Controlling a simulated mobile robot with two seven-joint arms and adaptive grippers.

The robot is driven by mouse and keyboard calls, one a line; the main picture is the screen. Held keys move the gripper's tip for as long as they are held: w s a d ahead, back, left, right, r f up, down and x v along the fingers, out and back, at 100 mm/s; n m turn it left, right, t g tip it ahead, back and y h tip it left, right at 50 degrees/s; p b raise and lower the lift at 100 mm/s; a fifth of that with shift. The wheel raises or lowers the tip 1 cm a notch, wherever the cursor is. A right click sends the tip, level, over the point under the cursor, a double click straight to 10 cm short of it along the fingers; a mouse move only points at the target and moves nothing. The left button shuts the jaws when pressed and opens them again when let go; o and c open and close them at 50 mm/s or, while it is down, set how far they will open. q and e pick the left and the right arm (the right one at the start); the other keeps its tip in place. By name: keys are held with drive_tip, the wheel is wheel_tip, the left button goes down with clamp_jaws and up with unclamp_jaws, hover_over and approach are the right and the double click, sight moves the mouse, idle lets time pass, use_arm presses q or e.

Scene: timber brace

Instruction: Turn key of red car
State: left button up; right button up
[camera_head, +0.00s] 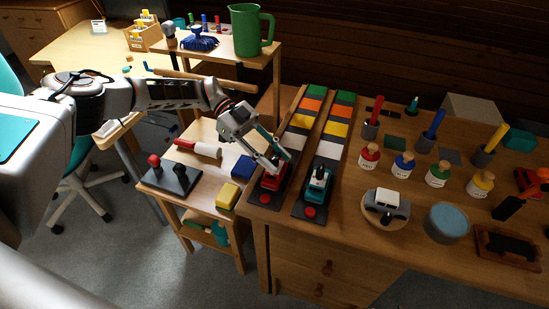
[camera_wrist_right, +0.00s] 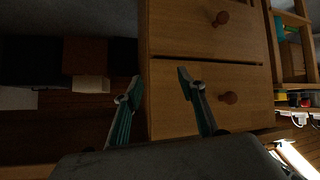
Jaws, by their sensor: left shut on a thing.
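The red car (camera_head: 270,180) sits at the near end of the left colour-striped track (camera_head: 303,121) on the wooden table. My left gripper (camera_head: 279,161) reaches down from the left to the rear top of the red car. Its fingers are shut on a small part there, at the place of the key; the fingers hide the key itself. A teal car (camera_head: 318,181) stands on the parallel track to the right. My right gripper shows in the right wrist view (camera_wrist_right: 160,82), its two fingers apart with nothing between them, in front of wooden drawers.
Red buttons (camera_head: 310,212) mark the near track ends. A low side table to the left holds a yellow block (camera_head: 228,196), a blue block (camera_head: 242,166) and a dark joystick base (camera_head: 172,178). Right of the tracks stand a toy car on a round stand (camera_head: 386,207) and several coloured bottles (camera_head: 403,166).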

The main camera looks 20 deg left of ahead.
use_arm(q)
drive_tip(key=shift+d, duration=0.1)
drive_tip(key=o, duration=1.2)
drive_tip(key=shift+c, duration=0.2)
drive_tip(key=v, duration=1.2)
drive_tip(key=shift+r, duration=0.1)
